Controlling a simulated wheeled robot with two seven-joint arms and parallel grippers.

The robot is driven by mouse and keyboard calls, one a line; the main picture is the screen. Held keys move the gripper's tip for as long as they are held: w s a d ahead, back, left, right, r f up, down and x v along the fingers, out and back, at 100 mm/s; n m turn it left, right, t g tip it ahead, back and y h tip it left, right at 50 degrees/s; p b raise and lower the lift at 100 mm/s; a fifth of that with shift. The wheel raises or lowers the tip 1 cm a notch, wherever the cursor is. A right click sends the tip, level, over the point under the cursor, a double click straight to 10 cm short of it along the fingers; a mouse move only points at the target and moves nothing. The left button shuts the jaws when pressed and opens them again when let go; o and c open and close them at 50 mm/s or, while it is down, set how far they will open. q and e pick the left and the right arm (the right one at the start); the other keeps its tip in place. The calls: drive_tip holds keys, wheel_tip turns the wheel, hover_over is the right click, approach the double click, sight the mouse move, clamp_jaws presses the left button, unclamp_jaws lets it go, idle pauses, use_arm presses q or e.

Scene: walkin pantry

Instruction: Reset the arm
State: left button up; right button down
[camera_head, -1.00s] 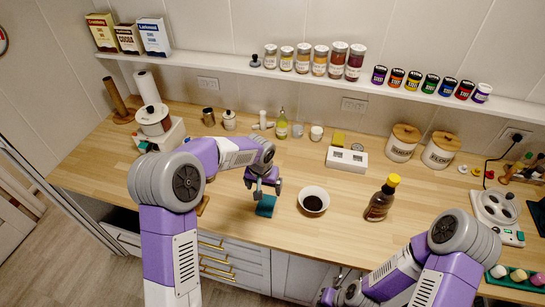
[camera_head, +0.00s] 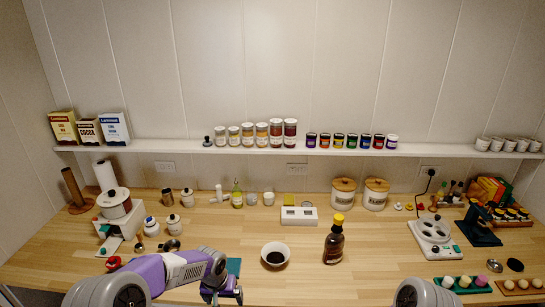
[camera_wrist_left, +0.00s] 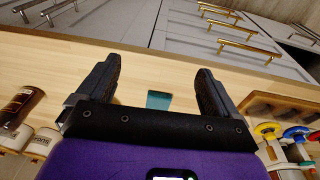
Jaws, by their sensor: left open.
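My left arm comes in from the lower left of the head view, and its gripper (camera_head: 224,293) is over the front part of the wooden counter (camera_head: 190,290). In the left wrist view the two dark fingers of this gripper (camera_wrist_left: 155,85) stand wide apart with nothing between them. A teal item (camera_head: 233,266) lies on the counter just behind the gripper; part of it shows beyond the fingers in the left wrist view (camera_wrist_left: 158,100). Of my right arm only a rounded grey joint shows at the bottom edge; its gripper is out of view.
A white bowl with dark liquid (camera_head: 275,254) and a dark bottle with a yellow cap (camera_head: 334,243) stand right of the left gripper. A white grinder-like appliance (camera_head: 118,218) is at the left. Drawers with brass handles (camera_wrist_left: 240,32) show in the wrist view.

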use_arm(q)
wheel_tip(320, 180, down, 10)
drive_tip(key=s+d+h+b, duration=0.1)
drive_tip(key=s+d+b, duration=0.1)
drive_tip(key=s+d+f+n+g+h+b, duration=0.1)
drive_tip(key=s+f+b, duration=0.5)
drive_tip(key=s+f, duration=1.1)
drive_tip(key=s+d+n+h, duration=0.1)
drive_tip(key=s+d+n, duration=0.1)
drive_tip(key=s, duration=0.2)
drive_tip(key=shift+f, duration=0.25)
use_arm(e)
wheel_tip(320, 180, down, 9)
drive_tip(key=w, duration=0.1)
drive_tip(key=shift+w+f, duration=0.15)
drive_tip(key=shift+w, duration=0.1)
use_arm(q)
drive_tip(key=shift+s, duration=0.1)
